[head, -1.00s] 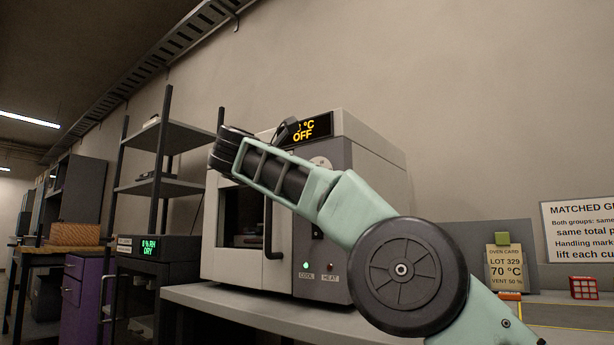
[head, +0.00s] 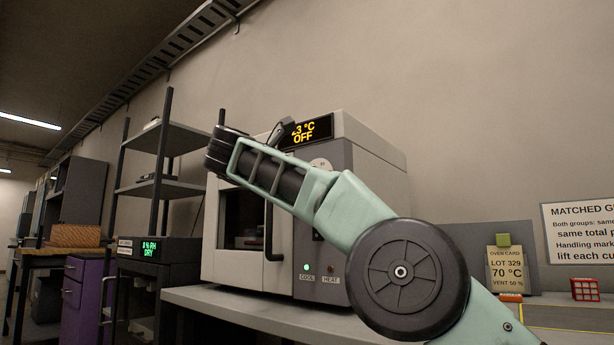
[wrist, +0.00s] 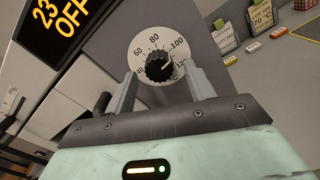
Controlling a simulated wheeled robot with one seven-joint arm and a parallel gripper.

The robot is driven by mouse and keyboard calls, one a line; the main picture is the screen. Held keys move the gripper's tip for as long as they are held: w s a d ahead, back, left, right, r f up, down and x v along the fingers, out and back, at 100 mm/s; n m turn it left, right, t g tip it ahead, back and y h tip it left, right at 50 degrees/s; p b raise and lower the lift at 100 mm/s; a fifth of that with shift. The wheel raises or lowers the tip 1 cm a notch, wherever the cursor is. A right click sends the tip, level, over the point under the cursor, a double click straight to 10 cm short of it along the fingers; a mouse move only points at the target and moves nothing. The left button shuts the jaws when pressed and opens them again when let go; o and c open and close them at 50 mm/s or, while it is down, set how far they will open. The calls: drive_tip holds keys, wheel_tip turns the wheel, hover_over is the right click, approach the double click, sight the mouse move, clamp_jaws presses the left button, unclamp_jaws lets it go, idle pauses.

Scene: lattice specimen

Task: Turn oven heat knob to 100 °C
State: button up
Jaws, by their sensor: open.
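The black oven heat knob (wrist: 159,67) sits on a round white dial (wrist: 148,46) in the wrist view; 60, 80 and 100 are readable on it. A pale mark on the knob appears to point to the right, but its exact setting is hard to tell. My gripper (wrist: 160,76) is open, with one grey finger on each side of the knob's lower part. I cannot tell whether either finger touches it. In the head view the oven (head: 232,240) stands on a bench, its display (head: 305,132) reading OFF. My arm hides the knob there.
A green lamp glows above the COOL label (head: 307,278), beside the HEAT label (head: 331,280). The oven's door handle (head: 268,230) is below my arm. An oven card (head: 505,270) reads 70 °C. Dark shelving (head: 160,185) stands to the left.

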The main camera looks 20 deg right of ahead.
drive_tip(key=p+v, duration=0.2)
drive_tip(key=v, duration=1.4)
drive_tip(key=shift+a+r, duration=0.1)
drive_tip(key=shift+a, duration=0.1)
